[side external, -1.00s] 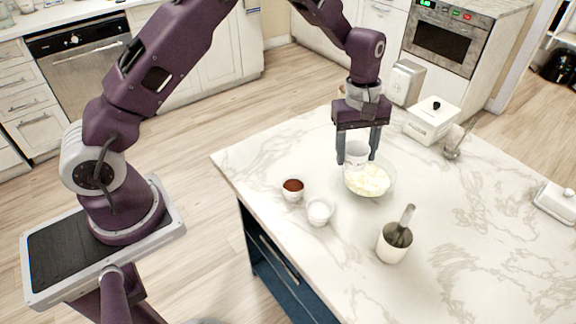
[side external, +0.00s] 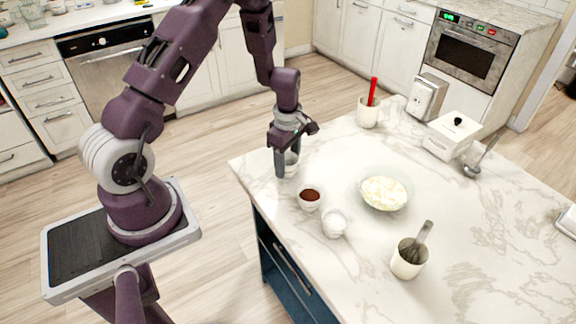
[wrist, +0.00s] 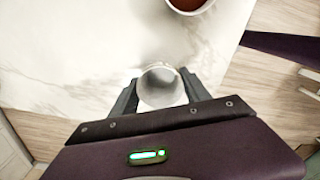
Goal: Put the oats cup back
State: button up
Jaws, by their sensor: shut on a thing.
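My gripper (side external: 287,168) is at the left corner of the marble island, shut on a small clear-white cup, the oats cup (side external: 292,158). In the wrist view the cup (wrist: 161,88) sits between the two fingers (wrist: 160,100), its round rim facing the camera and its inside pale grey. The cup is close to the counter surface; I cannot tell whether it touches. A glass bowl (side external: 384,191) with pale contents stands to the right of the gripper.
A cup of brown powder (side external: 310,197) stands just right of my gripper, with a white cup (side external: 335,223) beyond it. A utensil crock (side external: 368,112) and white box (side external: 452,135) stand farther back. The island edge is close by.

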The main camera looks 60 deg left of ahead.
jog(key=shift+f, duration=0.65)
jog(key=shift+f, duration=0.1)
jog(key=o, duration=1.5)
jog(key=shift+c, duration=0.2)
